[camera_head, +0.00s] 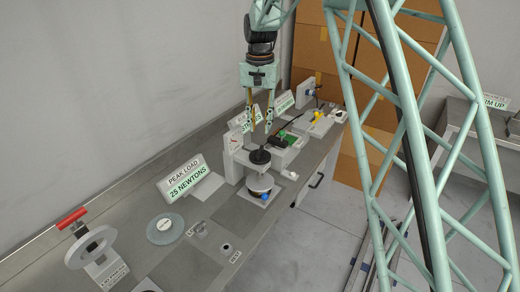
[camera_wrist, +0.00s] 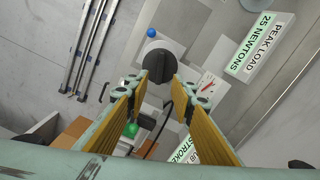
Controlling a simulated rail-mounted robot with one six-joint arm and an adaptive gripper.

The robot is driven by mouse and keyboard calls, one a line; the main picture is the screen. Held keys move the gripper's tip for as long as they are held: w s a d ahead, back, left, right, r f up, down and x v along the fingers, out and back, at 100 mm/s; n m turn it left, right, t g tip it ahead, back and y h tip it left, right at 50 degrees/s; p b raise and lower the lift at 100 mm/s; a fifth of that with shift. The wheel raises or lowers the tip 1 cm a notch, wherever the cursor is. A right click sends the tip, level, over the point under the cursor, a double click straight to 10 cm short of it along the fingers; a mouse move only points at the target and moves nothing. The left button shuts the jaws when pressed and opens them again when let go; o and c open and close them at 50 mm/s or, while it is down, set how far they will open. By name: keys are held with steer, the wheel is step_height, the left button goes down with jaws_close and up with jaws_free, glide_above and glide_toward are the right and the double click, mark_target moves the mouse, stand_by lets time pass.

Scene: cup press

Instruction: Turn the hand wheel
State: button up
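A black round wheel-like knob (camera_head: 260,157) sits on top of a small press on the bench; I take it for the hand wheel. In the wrist view the black knob (camera_wrist: 155,58) shows a raised bar across it and lies just beyond my fingertips, roughly between their lines. My gripper (camera_head: 260,130) points down above the knob, its two yellow-sided fingers apart. In the wrist view my gripper (camera_wrist: 160,92) has a wide gap with nothing held. Whether the fingertips touch the knob, I cannot tell. The press's lower plate (camera_head: 260,185) is partly visible below.
A "PEAK LOAD 25 NEWTONS" sign (camera_head: 186,180) stands left of the press. A grey ring with a red handle (camera_head: 90,243) is at the front left. A green button (camera_head: 282,133) and a black-and-green box sit behind the press. The wall runs along the bench's left side.

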mark_target(260, 150)
steer(key=shift+f, duration=5.6)
jaws_close()
